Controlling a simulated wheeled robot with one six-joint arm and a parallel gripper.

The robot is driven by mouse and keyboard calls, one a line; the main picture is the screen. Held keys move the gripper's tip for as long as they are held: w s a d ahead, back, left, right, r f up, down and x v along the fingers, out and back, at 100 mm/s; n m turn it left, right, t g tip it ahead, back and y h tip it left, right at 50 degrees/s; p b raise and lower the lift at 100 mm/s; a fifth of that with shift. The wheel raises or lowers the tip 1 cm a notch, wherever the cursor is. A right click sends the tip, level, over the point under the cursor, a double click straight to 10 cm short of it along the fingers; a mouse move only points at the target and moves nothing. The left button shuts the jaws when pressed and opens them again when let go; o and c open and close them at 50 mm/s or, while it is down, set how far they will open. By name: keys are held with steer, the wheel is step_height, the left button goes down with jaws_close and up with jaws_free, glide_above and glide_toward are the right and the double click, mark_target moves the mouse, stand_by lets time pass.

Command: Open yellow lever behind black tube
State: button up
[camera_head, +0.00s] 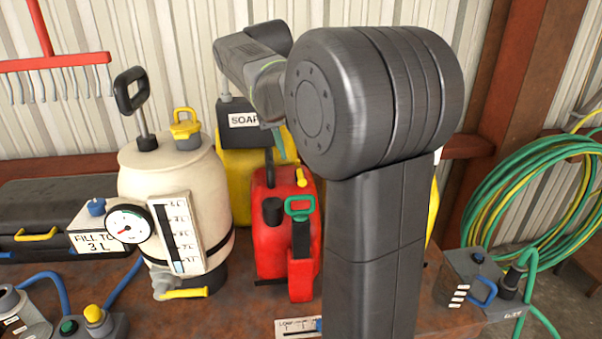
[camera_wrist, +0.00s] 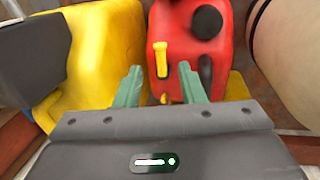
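A red can (camera_head: 270,239) stands on the bench with a short yellow lever (camera_head: 301,177) at its top. A black round tube or cap (camera_head: 272,211) is on its near side. In the wrist view the yellow lever (camera_wrist: 161,60) stands out from the red can (camera_wrist: 186,18), with black round parts (camera_wrist: 207,22) to its right. My gripper (camera_wrist: 161,84) is open and empty, its green fingers one on each side of the lever in the picture; contact cannot be told. In the head view my arm hides most of the gripper (camera_head: 279,142).
A cream tank (camera_head: 168,174) with a gauge and another yellow lever (camera_head: 184,293) stands left of the can. A yellow container (camera_head: 232,165) with a SOAP label is behind. A green hose coil (camera_head: 490,190) hangs right. My arm hides the bench's middle right.

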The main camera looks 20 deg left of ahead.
mark_target(301, 179)
steer(key=f, duration=0.4)
steer(key=d+f, duration=0.1)
steer(key=f, duration=0.2)
steer(key=shift+w+d, duration=0.1)
steer(key=shift+w, duration=0.3)
jaws_close()
